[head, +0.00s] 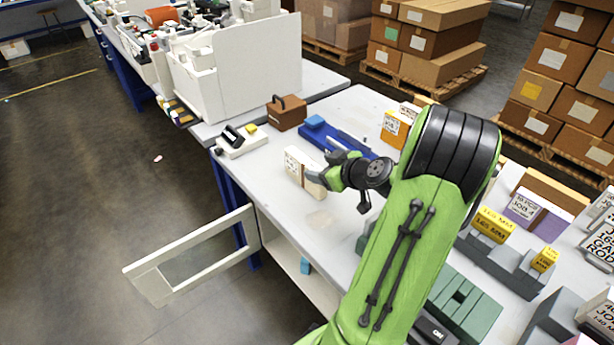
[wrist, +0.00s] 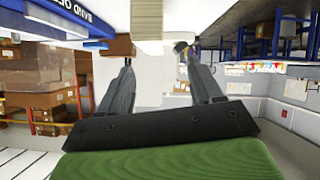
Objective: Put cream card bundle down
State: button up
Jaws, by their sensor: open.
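The cream card bundle (head: 304,171), with dark print on its face, stands upright on the grey-white table near its left front edge. My gripper (head: 322,178) is at its right end, with the dark fingers open; one finger overlaps the bundle in the head view. In the wrist view the gripper's two fingers (wrist: 157,68) are spread apart with nothing gripped between their tips. A pale block, likely the bundle, shows at the top (wrist: 152,18), just beyond the fingertips. Whether a finger touches it I cannot tell.
A blue tool (head: 340,137) lies behind the bundle. A small white device (head: 241,141) and a brown handled box (head: 286,112) stand further left. Yellow and purple cartons and a green block (head: 463,304) lie right of my arm. A white door frame (head: 195,255) juts out left.

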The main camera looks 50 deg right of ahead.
jog(key=a+r+n+g+y, duration=0.1)
jog(key=a+r+g, duration=0.1)
jog(key=a, duration=0.9)
jog(key=a+r+n+g+y, duration=0.1)
jog(key=a+r+g+y, duration=0.15)
jog(key=a, duration=0.75)
jog(key=s+a+r+m+g, duration=0.1)
jog(key=s+a+r, duration=0.1)
jog(key=s+a, duration=0.3)
jog(key=s+a+r+m+g+h, duration=0.1)
jog(key=s+a+r, duration=0.1)
jog(key=s+a, duration=0.4)
jog(key=s, duration=0.4)
jog(key=shift+s+m, duration=0.2)
jog(key=shift+m, duration=0.1)
jog(key=shift+h, duration=0.25)
